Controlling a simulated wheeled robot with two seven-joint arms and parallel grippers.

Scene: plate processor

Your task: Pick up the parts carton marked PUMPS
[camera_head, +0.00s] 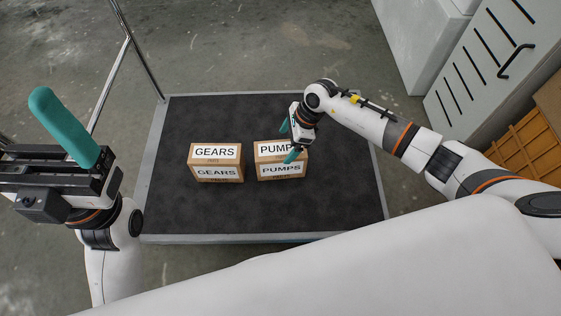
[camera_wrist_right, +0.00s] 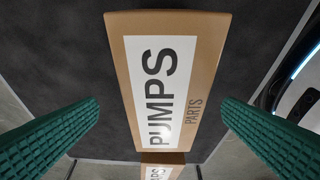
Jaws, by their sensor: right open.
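The PUMPS carton (camera_head: 281,172) is a brown box with white labels on its top and front, upright on the dark platform. In the right wrist view the PUMPS carton (camera_wrist_right: 195,60) lies between two green ribbed fingers, with a gap on each side. My right gripper (camera_head: 288,141) is open and empty, over the carton's top, hiding part of the top label. My left gripper (camera_head: 68,130) is at the left edge, away from the cartons; one green finger shows, and its opening cannot be judged.
A GEARS carton (camera_head: 216,171) stands just left of the PUMPS carton, a small gap between them. The dark platform (camera_head: 330,210) has a grey rim and is bare around them. A metal rail (camera_head: 138,50) rises at its left. A white cabinet (camera_head: 490,80) stands at the upper right.

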